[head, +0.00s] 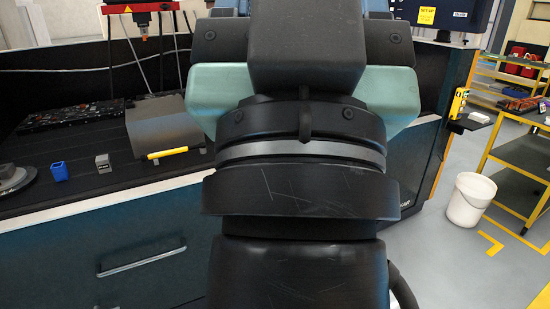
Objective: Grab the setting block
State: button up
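A small grey block (103,163) with a darker marked front stands upright on the dark slatted worktop at the left in the head view. It looks like the setting block. Nothing touches it. My own arm fills the middle of the view and hides much of the machine behind it. My gripper is not in view, so its state and its distance from the block do not show.
A small blue holder (59,171) stands left of the block, with a round grey part (14,178) farther left. A grey box with a yellow handle (168,153) is at its right. A red-topped tool head (141,7) hangs above. A white bucket (469,200) stands on the floor.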

aim_at(104, 163)
jog(key=i+j+u, duration=0.35)
jog(key=i, duration=0.6)
jog(key=i+j+u, duration=0.35)
jog(key=i, duration=0.6)
jog(key=i+l+u, duration=0.2)
jog(key=i+u, duration=0.15)
jog(key=i, duration=0.6)
